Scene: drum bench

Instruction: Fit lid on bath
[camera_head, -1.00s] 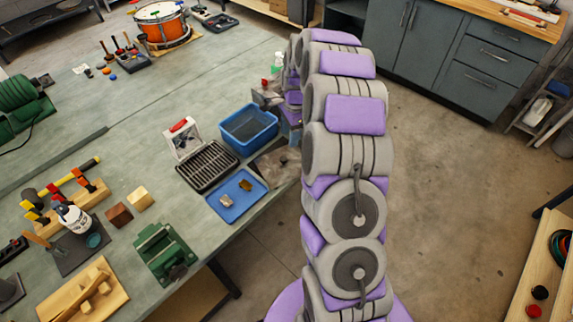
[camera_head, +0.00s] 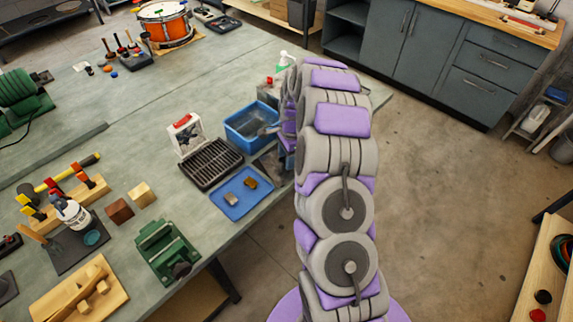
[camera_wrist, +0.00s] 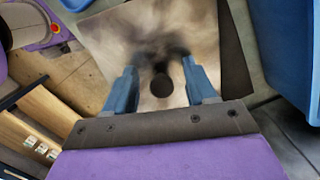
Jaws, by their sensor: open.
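The lid is a square, brownish metal plate (camera_wrist: 120,35) with a round dark knob (camera_wrist: 161,86), seen from above in the wrist view. In the head view the lid (camera_head: 270,166) lies near the bench edge, partly hidden by my arm. My gripper (camera_wrist: 160,68) is open above the lid, its two blue fingers on either side of the knob. I cannot tell whether they touch it. The bath looks to be the blue rectangular tub (camera_head: 236,137), open on top, just behind the lid. Its blue wall (camera_wrist: 295,40) shows at the right in the wrist view.
A dark slotted rack (camera_head: 212,168) and a blue tray (camera_head: 226,206) with two small blocks stand left of the lid. A white frame with a red top (camera_head: 186,135) is beside the tub. A bottle (camera_head: 283,65) stands behind. Open floor lies to the right.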

